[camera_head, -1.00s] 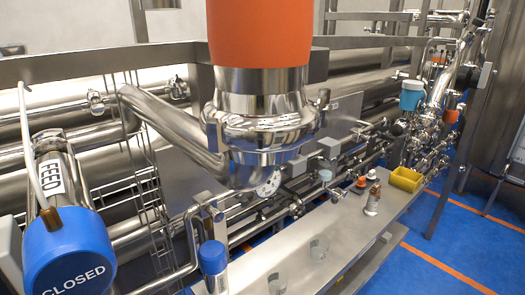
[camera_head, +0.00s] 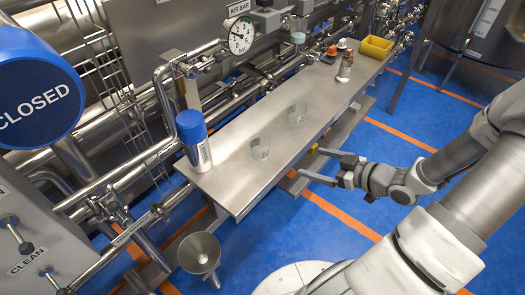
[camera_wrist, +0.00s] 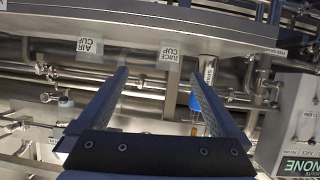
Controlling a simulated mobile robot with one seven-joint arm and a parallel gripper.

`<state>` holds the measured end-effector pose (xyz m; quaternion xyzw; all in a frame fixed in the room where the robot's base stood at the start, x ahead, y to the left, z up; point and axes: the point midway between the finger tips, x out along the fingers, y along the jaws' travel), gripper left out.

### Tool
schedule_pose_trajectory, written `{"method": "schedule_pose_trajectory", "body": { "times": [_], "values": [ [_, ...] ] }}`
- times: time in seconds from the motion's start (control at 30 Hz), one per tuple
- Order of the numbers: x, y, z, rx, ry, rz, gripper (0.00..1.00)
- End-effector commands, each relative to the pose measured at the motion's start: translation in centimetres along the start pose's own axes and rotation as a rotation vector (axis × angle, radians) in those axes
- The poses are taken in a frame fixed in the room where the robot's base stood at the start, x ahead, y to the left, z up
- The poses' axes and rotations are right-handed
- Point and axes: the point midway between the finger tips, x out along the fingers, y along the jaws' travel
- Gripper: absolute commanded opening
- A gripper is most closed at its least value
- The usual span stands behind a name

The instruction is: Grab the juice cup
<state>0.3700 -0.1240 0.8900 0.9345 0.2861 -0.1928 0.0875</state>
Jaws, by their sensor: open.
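The juice cup (camera_head: 260,146) is a clear cup standing upright on the steel bench (camera_head: 222,173), the nearer of two clear cups. In the wrist view, which is upside down, its label reads JUICE CUP (camera_wrist: 170,51). The other clear cup (camera_head: 297,114) stands farther along the bench; its label reads AIR CUP (camera_wrist: 90,46). My gripper (camera_head: 312,163) is open and empty, off the bench's front edge, right of the juice cup and apart from it. In the wrist view, the juice cup shows beyond the gap between my fingertips (camera_wrist: 158,74).
A blue-capped bottle (camera_head: 194,140) stands on the bench left of the juice cup. Pipes and a gauge (camera_head: 241,36) line the back. A funnel (camera_head: 200,253) is below the near end.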

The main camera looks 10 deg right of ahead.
Motion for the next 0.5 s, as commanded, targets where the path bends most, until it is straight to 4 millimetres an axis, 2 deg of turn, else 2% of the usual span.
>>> {"method": "schedule_pose_trajectory", "body": {
  "times": [0.03, 0.1, 0.27, 0.5],
  "values": [
    [0.4, -1.0, -0.6, 0.024, 0.055, -0.017, 1.00],
    [0.7, -1.8, -1.5, 0.038, 0.104, -0.033, 1.00],
    [2.4, -2.4, -2.1, 0.043, 0.133, -0.046, 1.00],
    [7.6, -2.5, -2.6, 0.041, 0.128, -0.046, 1.00]
  ]
}}
